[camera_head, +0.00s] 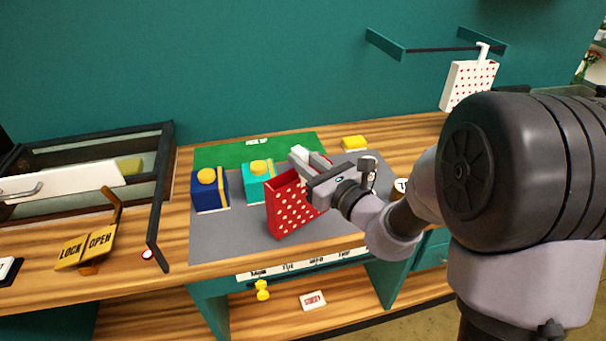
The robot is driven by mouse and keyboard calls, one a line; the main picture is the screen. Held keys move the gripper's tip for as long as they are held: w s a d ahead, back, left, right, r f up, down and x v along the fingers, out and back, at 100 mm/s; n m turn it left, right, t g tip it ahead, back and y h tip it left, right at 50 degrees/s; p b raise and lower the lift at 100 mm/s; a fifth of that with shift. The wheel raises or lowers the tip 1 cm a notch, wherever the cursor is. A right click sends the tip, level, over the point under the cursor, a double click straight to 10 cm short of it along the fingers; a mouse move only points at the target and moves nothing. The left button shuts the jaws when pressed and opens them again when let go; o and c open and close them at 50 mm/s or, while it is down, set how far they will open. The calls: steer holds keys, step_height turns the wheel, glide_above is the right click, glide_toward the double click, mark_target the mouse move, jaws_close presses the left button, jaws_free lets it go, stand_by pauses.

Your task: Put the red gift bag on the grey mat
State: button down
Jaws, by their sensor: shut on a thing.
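The red gift bag (287,211) with white dots is over the grey mat (222,242) on the wooden counter. My gripper (306,164) is shut on the top of the bag, with my arm reaching in from the right. The bag looks slightly tilted. I cannot tell whether its base touches the mat. The gripper hides part of the bag's upper right side.
A navy box (209,193) and a teal box (258,186) stand on the mat, left of and behind the bag. A green mat (222,154) lies behind. A yellow block (354,143) is at the back. A white dotted bag (466,86) hangs at upper right.

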mark_target(303, 185)
step_height(303, 185, down, 4)
steer(key=shift+w+r+b, duration=0.1)
steer(key=shift+b, duration=0.9)
steer(key=shift+r, duration=0.2)
steer(key=shift+f, duration=0.15)
steer(key=c, duration=1.7)
jaws_free()
steer(key=shift+f, duration=0.1)
steer(key=o, duration=0.4)
